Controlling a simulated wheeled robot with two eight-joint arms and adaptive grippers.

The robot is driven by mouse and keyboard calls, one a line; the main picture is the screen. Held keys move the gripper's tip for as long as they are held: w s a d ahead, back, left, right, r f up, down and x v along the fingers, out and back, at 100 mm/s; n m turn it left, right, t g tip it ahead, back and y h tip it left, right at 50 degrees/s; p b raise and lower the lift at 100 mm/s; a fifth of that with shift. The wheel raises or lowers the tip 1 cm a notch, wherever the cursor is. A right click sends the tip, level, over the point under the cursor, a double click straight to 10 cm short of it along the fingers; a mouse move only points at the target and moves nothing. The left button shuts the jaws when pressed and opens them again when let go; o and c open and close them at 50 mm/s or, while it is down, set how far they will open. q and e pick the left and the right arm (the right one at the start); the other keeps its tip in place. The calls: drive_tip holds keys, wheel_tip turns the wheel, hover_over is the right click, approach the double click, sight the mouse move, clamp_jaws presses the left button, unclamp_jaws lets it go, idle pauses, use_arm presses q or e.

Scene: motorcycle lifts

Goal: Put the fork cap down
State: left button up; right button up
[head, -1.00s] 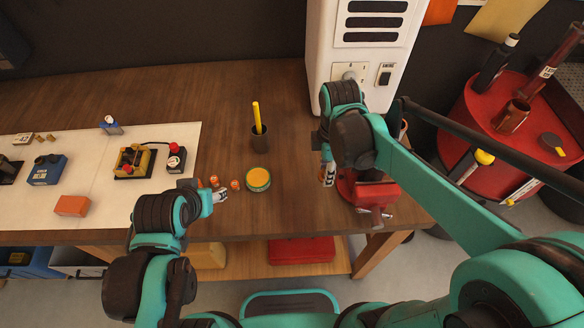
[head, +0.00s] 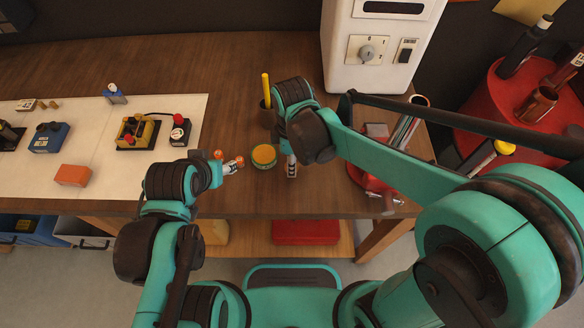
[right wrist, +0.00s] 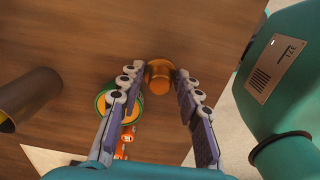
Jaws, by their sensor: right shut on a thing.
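The fork cap (right wrist: 159,76), a copper-orange round piece with a flange, sits between the fingertips of my right gripper (right wrist: 157,84) in the right wrist view. My right gripper (head: 291,169) is shut on it, over the wooden bench just right of a round green tin with an orange-yellow top (head: 264,156). The cap is hidden in the head view, and I cannot tell whether it touches the bench. My left gripper (head: 231,168) is left of the tin, near small orange pieces (head: 240,160); its opening is too small to read.
A dark pot (head: 267,115) with a yellow stick stands behind the tin, close to my right arm. A red vise (head: 372,178) is to the right, a white machine (head: 375,55) behind. A white mat (head: 60,185) with tools lies left. Bare bench lies in front of the tin.

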drive_tip(key=shift+f+b, duration=0.55)
drive_tip(key=shift+f, duration=1.15)
drive_tip(key=shift+f, duration=0.2)
drive_tip(key=o, duration=1.3)
drive_tip(key=shift+c, duration=0.2)
drive_tip(key=shift+r, duration=0.15)
drive_tip(key=shift+r, duration=0.3)
wheel_tip(320, 180, up, 12)
drive_tip(key=p, duration=0.3)
drive_tip(key=shift+f+p, duration=0.2)
drive_tip(key=shift+p, duration=0.2)
